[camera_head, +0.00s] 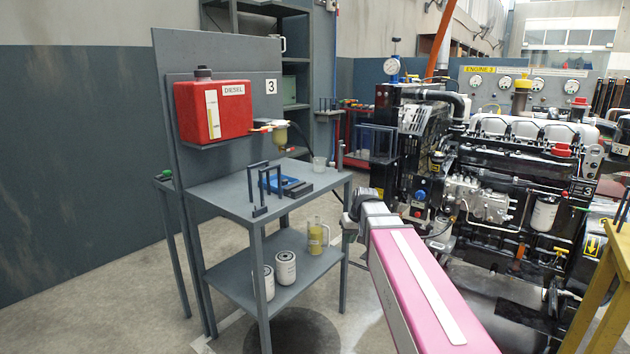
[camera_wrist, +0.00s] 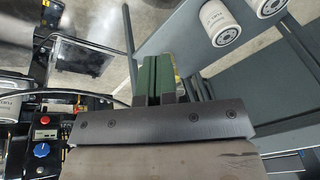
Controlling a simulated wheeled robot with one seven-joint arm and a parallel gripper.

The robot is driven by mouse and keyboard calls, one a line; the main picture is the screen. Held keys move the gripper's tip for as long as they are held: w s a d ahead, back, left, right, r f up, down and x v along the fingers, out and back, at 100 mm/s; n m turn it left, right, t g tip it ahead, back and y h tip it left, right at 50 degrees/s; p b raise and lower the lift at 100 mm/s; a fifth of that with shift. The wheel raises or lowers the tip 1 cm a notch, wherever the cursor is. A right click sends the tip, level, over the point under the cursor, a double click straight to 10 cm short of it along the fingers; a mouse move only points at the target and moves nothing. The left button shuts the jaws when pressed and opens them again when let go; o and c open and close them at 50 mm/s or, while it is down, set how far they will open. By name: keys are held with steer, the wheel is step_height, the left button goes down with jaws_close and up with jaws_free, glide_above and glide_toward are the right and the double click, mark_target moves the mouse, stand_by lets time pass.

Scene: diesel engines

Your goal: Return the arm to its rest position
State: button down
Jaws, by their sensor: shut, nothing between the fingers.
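My arm (camera_head: 425,290) is pink with a white strip and reaches forward from the lower right of the head view, between the grey workbench (camera_head: 270,190) and the black diesel engine (camera_head: 500,195). Its far end hides most of my gripper in that view. In the wrist view my gripper (camera_wrist: 160,85) shows as two green fingers close together beyond a dark bar. It is shut with nothing held. It is beside the bench's lower shelf (camera_wrist: 170,50), with the engine's side on the left of the wrist view.
A yellow frame (camera_head: 600,290) is at right. Open floor lies left of the bench.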

steer(key=s+d+f+m+g+h, duration=0.1)
steer(key=s+d+f, duration=0.2)
steer(key=s+f, duration=0.5)
steer(key=s+d+f+m+g+h, duration=0.1)
steer(key=s+d+f, duration=0.2)
steer(key=s+f, duration=0.6)
steer(key=shift+d+m+h, duration=0.3)
steer(key=shift+m, duration=0.1)
